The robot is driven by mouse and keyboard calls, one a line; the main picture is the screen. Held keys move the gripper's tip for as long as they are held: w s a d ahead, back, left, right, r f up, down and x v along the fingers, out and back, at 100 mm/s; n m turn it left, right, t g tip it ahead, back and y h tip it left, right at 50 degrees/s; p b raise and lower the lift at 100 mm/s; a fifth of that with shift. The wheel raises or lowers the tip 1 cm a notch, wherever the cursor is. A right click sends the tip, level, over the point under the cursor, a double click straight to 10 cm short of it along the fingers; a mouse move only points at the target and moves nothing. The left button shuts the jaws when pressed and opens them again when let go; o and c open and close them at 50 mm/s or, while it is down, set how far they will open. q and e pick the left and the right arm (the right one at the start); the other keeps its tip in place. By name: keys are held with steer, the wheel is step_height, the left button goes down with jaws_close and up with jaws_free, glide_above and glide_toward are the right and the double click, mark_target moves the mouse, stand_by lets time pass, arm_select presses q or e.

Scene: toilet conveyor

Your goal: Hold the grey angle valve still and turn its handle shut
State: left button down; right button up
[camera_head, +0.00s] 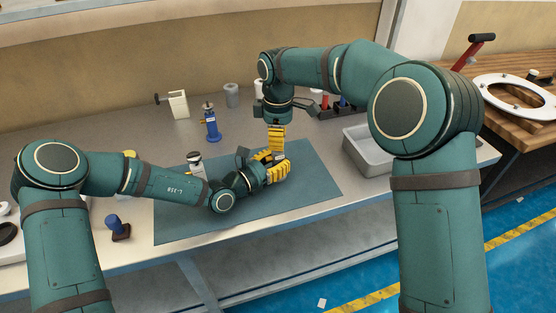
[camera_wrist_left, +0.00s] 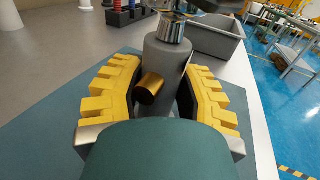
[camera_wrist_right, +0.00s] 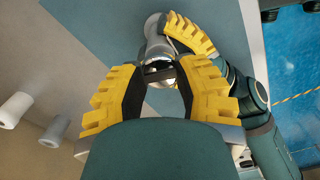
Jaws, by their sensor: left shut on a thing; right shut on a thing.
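The grey angle valve (camera_wrist_left: 168,62) stands upright over the blue-green mat (camera_head: 312,178). Its brass outlet (camera_wrist_left: 149,88) points toward the left wrist camera, and its metal neck (camera_wrist_left: 174,27) is on top. My left gripper (camera_head: 272,164) is shut on the valve body from the side, one yellow-padded finger on each side. My right gripper (camera_head: 277,135) points down from above and is shut on the dark handle (camera_wrist_right: 159,74) at the valve's top. In the head view the fingers hide most of the valve and its handle.
A grey bin (camera_head: 354,155) stands right of the mat, with a dark rack (camera_head: 336,110) behind it. A blue valve-like part (camera_head: 211,126), a grey cup (camera_head: 232,95) and a white block (camera_head: 179,104) stand at the back left. The mat's right part is clear.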

steer(key=m, duration=0.6)
steer(key=o, duration=0.9)
steer(key=n, duration=0.3)
steer(key=shift+n, duration=0.4)
steer(key=n, duration=0.4)
